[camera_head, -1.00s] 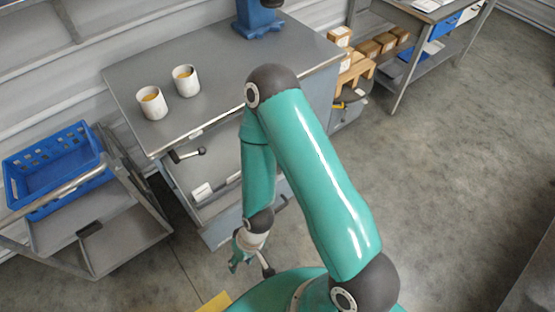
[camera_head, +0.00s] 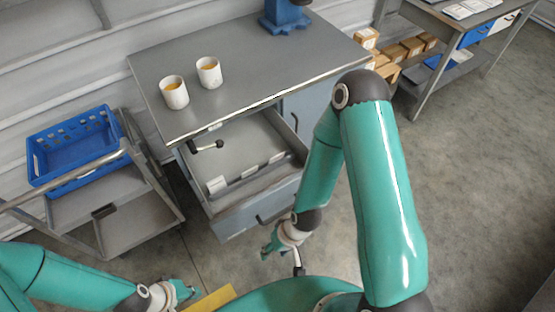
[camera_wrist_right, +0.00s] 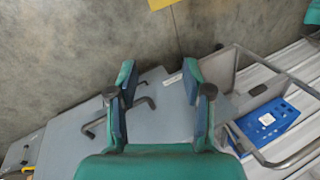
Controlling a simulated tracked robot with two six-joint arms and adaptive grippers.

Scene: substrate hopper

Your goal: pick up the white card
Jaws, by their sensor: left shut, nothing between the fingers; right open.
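The clearest pale card-like piece (camera_head: 216,184) stands at the left front inside the open drawer (camera_head: 240,150); smaller pale pieces (camera_head: 250,171) line up to its right. I cannot tell which is the white card. My right gripper (camera_head: 283,254) is open and empty in front of the drawer, apart from these pieces. In the right wrist view its two fingers (camera_wrist_right: 158,82) are spread over grey furniture, with a small white strip (camera_wrist_right: 173,79) seen between them. My left gripper (camera_head: 185,292) is shut and empty at the bottom left, low near a yellow patch.
Two white cups (camera_head: 174,92) stand on the grey worktop (camera_head: 250,65) above the drawer. A blue crate (camera_head: 75,150) sits on a trolley (camera_head: 110,215) at left. Boxes (camera_head: 390,70) stand at back right. Floor (camera_head: 480,150) is clear at right.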

